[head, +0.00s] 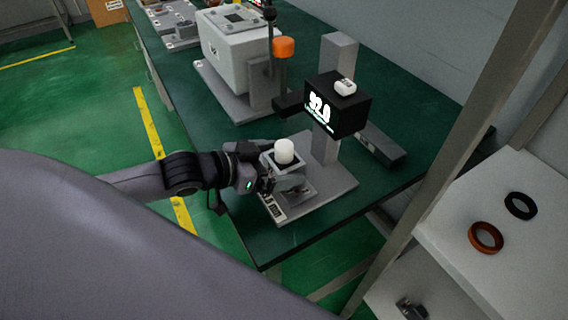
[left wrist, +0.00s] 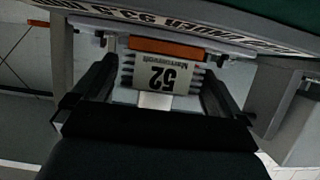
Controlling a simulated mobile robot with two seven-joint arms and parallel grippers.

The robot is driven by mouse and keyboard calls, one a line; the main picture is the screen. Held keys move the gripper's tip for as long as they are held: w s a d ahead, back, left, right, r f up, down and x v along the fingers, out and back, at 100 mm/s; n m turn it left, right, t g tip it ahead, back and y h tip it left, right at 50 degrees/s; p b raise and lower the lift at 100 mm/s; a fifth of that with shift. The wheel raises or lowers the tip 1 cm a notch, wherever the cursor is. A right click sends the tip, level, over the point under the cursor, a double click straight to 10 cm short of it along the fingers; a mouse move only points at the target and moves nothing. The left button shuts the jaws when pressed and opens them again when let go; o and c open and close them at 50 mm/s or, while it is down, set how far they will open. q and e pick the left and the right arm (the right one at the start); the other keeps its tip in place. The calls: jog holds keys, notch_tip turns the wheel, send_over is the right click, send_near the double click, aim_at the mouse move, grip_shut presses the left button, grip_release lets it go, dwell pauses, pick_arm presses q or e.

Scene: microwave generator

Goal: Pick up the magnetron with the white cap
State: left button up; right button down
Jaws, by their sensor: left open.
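The magnetron with the white cap (head: 285,152) stands upright on the grey test stand (head: 325,180) near the table's front edge. My left gripper (head: 270,183) reaches in from the left, low beside the magnetron. In the left wrist view, the magnetron's label (left wrist: 160,78) with "52" appears upside down, between the two dark fingers of my left gripper (left wrist: 158,84). The fingers are open, with a gap showing on each side of the label. An orange strip (left wrist: 185,48) runs along the label's edge. My right gripper is not in view.
A black display (head: 338,105) reading 92.0 stands behind the magnetron, with a white object (head: 345,87) on top. A white machine (head: 238,48) stands farther back on the green table (head: 395,125). A white shelf (head: 470,210) at right holds an orange ring (head: 486,238) and a black ring (head: 521,206).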

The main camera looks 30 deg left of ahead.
pick_arm(q)
jog(key=shift+x, duration=0.85)
jog(key=c, duration=1.7)
jog(key=shift+r, duration=0.25)
grip_shut()
jog(key=shift+r, duration=0.1)
